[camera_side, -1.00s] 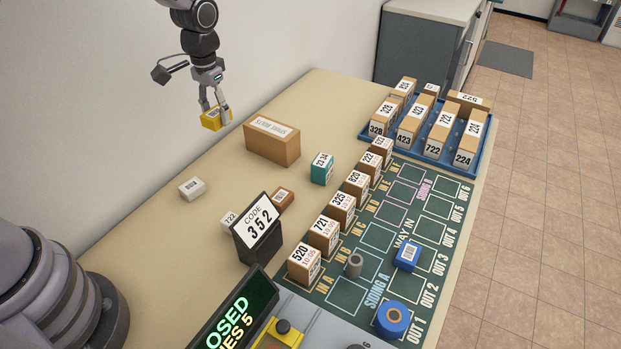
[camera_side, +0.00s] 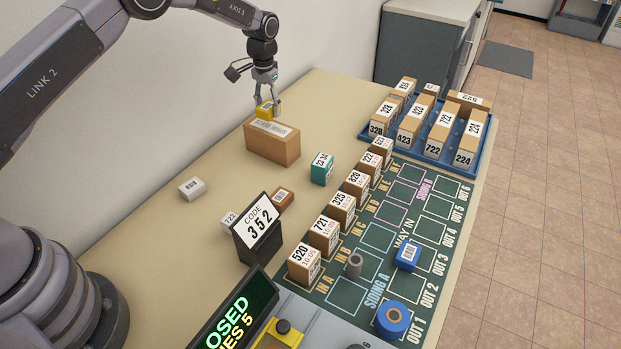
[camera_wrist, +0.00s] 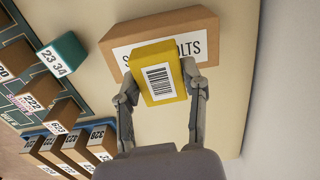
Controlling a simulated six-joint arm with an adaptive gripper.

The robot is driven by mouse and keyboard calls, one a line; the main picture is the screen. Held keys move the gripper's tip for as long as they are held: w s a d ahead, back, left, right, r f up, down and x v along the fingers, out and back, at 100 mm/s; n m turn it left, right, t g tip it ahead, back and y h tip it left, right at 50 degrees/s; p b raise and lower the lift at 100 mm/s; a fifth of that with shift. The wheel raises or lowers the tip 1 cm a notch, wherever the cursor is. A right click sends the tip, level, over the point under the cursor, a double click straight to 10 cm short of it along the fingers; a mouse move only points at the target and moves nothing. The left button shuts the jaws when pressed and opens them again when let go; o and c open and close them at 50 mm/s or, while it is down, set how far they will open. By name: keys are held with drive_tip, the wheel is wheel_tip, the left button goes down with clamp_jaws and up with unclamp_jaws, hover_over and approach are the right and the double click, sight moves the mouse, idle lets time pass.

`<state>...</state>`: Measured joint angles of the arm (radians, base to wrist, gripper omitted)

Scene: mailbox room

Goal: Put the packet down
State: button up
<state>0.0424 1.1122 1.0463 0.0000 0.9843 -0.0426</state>
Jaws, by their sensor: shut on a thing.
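The packet is a small yellow box with a barcode label. In the side view the yellow packet (camera_side: 264,110) is in my gripper (camera_side: 267,100), at the back edge of the large brown carton (camera_side: 272,146). In the wrist view the packet (camera_wrist: 158,72) sits between both fingertips of my gripper (camera_wrist: 160,88), label facing the camera. It overlaps the carton (camera_wrist: 200,30) and covers part of its label. I cannot tell whether the packet touches the carton or hangs just above or behind it.
A teal box (camera_side: 321,169) stands right of the carton. A row of numbered boxes (camera_side: 341,206) lines the green board (camera_side: 440,235). A blue tray (camera_side: 472,163) holds several cartons. A code sign (camera_side: 258,230) and a white box (camera_side: 192,188) stand nearer. Table left of the carton is clear.

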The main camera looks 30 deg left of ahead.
sight(271, 127)
drive_tip(key=shift+w+f, duration=0.2)
drive_tip(key=shift+f, duration=1.6)
drive_tip(key=shift+f, duration=0.15)
drive_tip(key=o, duration=1.1)
drive_tip(key=shift+o, duration=0.2)
